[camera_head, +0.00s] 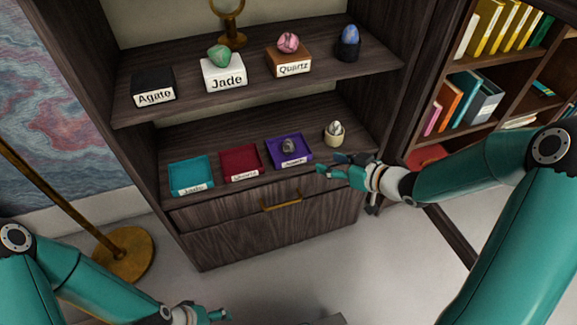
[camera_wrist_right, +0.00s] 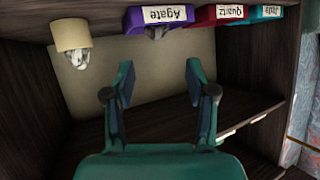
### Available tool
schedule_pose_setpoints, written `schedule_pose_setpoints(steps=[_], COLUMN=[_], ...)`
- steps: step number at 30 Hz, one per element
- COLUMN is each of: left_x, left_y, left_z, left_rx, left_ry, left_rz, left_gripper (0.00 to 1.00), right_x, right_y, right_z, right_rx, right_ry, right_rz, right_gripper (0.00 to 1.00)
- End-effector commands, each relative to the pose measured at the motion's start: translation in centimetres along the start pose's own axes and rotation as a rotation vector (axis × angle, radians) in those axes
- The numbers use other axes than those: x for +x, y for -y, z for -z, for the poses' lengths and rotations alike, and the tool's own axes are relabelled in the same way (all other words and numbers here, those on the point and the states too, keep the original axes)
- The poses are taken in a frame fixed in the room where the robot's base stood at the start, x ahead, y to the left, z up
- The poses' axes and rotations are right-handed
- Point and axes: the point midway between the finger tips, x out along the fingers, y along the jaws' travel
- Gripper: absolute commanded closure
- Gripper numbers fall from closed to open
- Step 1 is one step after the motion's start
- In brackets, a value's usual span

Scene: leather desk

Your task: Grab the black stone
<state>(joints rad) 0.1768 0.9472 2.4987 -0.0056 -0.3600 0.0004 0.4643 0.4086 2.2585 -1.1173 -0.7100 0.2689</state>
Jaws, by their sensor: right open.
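The black stone (camera_head: 289,145) sits in the purple tray (camera_head: 305,155) labelled Agate on the lower shelf. In the right wrist view, which is upside down, part of the dark stone (camera_wrist_right: 155,33) shows at the Agate tray (camera_wrist_right: 135,22), at the top of the picture. My right gripper (camera_head: 328,165) is open and empty, to the right of the purple tray and close to the shelf front. In the right wrist view its fingers (camera_wrist_right: 160,80) stand apart with nothing between them. My left gripper (camera_head: 216,315) is low at the bottom edge, away from the shelf; its opening is unclear.
Red (camera_head: 238,163) and teal (camera_head: 190,175) trays stand left of the purple one. A pale cup with an egg-shaped stone (camera_head: 334,132) stands to its right. The upper shelf holds an empty-looking Agate stand (camera_head: 152,88), Jade (camera_head: 224,72), Quartz (camera_head: 288,60) and a blue stone (camera_head: 349,37).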

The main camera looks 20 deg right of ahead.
Motion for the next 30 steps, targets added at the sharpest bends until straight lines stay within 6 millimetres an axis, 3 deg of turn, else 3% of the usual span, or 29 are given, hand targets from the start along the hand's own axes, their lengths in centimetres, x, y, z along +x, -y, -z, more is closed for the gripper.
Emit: schedule_pose_setpoints(steps=[1,8,21,30], left_x=[1.6,2.7,5.2,5.8], left_y=[0.6,1.0,1.9,2.1], left_z=[0.0,0.1,0.1,0.1], left_rx=[0.000,0.000,0.000,0.000], left_ry=[-0.001,-0.001,-0.001,-0.001], left_rz=[0.000,0.000,0.000,0.000], left_gripper=[0.29,0.29,0.29,0.29], right_x=[0.2,0.6,9.2,11.5], right_y=[-0.6,-0.9,-0.7,-0.7], right_z=[-0.7,-0.2,0.1,0.4], right_rx=[-0.028,-0.081,-0.082,-0.080], right_ry=[-0.018,-0.046,-0.045,-0.044], right_rz=[0.001,0.016,0.017,0.015], right_gripper=[0.44,0.44,0.44,0.44])
